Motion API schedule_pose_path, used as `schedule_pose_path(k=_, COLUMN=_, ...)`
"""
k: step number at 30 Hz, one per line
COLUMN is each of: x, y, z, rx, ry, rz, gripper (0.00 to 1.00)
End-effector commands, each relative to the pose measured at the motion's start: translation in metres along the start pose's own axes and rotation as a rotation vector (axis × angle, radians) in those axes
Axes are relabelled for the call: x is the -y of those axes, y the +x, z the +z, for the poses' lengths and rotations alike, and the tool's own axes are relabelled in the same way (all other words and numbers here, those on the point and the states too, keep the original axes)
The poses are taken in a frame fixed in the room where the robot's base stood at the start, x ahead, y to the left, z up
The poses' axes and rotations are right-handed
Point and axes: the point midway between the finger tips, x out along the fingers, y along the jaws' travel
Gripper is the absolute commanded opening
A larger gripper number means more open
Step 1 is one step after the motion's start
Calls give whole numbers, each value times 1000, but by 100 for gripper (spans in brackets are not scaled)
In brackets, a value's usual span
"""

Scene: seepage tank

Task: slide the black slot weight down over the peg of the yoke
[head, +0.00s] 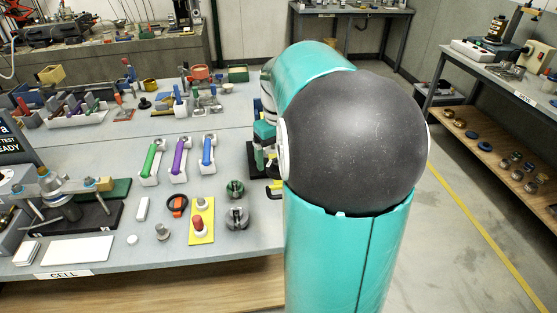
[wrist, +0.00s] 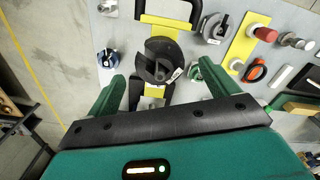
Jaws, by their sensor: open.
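In the wrist view, the black slot weight (wrist: 157,46) is a dark disc with a slot and a small pale label. It lies over the middle of the yoke (wrist: 168,20), a black frame with yellow parts. The peg cannot be made out clearly, so I cannot tell whether the weight is seated around it. My gripper (wrist: 162,72) is open, its green fingers spread on either side of the weight with visible gaps. In the head view, my arm hides the gripper and most of the yoke; a yellow part of the yoke (head: 276,187) shows at the bench edge.
A yellow plate (head: 202,226) with a red-topped peg stands near the yoke. Open floor lies right of the bench.

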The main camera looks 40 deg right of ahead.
Motion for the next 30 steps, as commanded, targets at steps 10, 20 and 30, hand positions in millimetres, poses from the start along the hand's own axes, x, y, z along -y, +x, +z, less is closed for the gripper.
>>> schedule_pose_path(k=10, x=0, y=-78, z=-1, rx=-5, ry=0, rz=2, gripper=86)
schedule_pose_path(k=20, x=0, y=-113, z=0, rx=-2, ry=0, rz=1, gripper=86)
schedule_pose_path(k=30, x=0, y=-113, z=0, rx=-1, ry=0, rz=0, gripper=86)
